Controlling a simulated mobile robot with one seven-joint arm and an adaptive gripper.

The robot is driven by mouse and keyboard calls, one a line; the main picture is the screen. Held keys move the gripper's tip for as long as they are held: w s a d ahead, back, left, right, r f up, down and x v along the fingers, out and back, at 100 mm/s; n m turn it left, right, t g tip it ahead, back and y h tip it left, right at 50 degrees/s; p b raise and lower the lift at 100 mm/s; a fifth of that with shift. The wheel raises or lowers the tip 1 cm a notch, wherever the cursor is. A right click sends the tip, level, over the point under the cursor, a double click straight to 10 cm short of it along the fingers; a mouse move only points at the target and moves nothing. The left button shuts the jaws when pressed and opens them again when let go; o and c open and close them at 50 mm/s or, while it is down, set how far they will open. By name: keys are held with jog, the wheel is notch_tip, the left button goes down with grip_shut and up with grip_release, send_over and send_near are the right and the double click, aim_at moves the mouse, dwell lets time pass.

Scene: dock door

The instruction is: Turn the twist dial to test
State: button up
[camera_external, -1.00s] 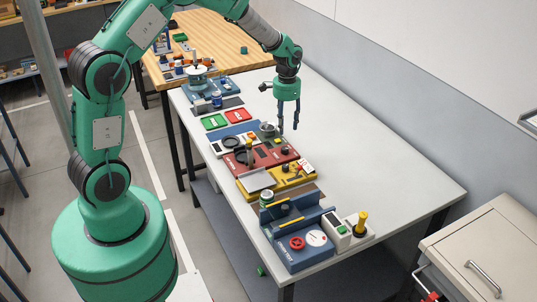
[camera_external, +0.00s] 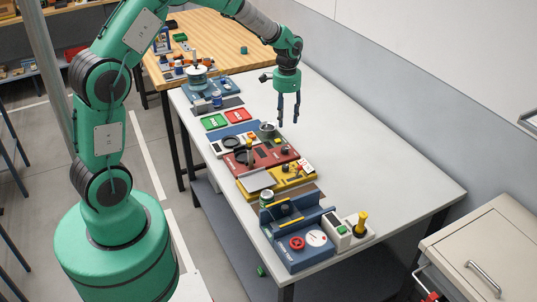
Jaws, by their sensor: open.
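My gripper (camera_external: 288,121) is open and empty, pointing down above the white table, behind and to the right of the row of panels. A red panel (camera_external: 276,156) with dark knobs and a black ring lies below and left of it. A round grey part (camera_external: 267,130) sits just behind the red panel, near my gripper in the picture but apart from it. A blue box in front carries a red round handle (camera_external: 297,243) and a white round face (camera_external: 317,238). I cannot tell which part is the twist dial; the "test" mark is not readable.
A yellow panel (camera_external: 298,182), a green tray (camera_external: 213,122) and a red tray (camera_external: 238,115) share the left side of the white table (camera_external: 385,190). A yellow-topped post (camera_external: 361,221) stands at the front. The table's right side is clear.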

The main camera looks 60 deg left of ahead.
aim_at(285, 148)
notch_tip(285, 148, down, 14)
jog(key=shift+r+b, duration=0.15)
jog(key=shift+b, duration=0.75)
jog(key=shift+c, duration=0.3)
